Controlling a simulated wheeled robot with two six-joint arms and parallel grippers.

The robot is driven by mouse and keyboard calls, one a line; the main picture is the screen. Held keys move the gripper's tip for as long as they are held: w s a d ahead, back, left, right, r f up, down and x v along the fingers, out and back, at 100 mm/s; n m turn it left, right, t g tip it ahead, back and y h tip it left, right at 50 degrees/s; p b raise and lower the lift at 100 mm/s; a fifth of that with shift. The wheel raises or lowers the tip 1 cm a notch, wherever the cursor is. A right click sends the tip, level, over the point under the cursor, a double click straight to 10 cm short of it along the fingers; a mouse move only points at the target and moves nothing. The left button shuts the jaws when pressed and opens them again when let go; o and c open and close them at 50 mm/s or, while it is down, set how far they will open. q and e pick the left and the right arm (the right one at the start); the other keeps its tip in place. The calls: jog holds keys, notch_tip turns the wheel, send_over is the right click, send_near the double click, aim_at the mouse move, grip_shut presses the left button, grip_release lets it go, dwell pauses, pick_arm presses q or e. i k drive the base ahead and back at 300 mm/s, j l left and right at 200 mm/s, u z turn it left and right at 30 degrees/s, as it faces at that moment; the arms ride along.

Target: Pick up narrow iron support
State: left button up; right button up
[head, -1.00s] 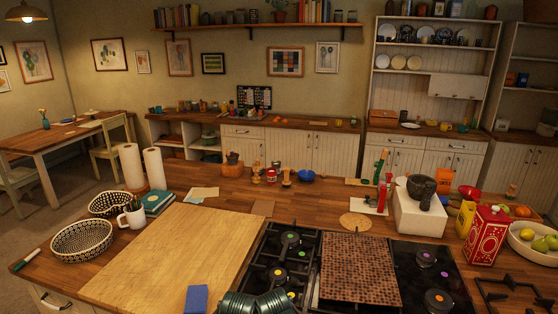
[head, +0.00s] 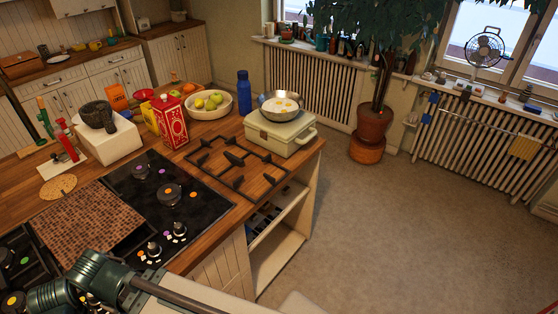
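A black iron support (head: 236,160), an open grate with prongs, lies flat on the wooden counter right of the black hob plate (head: 168,196). Nothing stands on it. Another dark iron grate (head: 18,255) shows in part at the left edge, beside the brown mosaic board (head: 85,222). Parts of my arm cover the counter's lower left, well away from the support on the right. I see no gripper fingers of either arm.
A cream box (head: 280,133) with a pan of eggs (head: 280,104) stands behind the support at the counter's right end. A blue bottle (head: 243,92), a fruit bowl (head: 207,104) and a red tin (head: 172,120) stand behind it. Open floor (head: 390,220) lies to the right.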

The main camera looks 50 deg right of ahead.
aim_at(235, 159)
jog(key=z, duration=1.45)
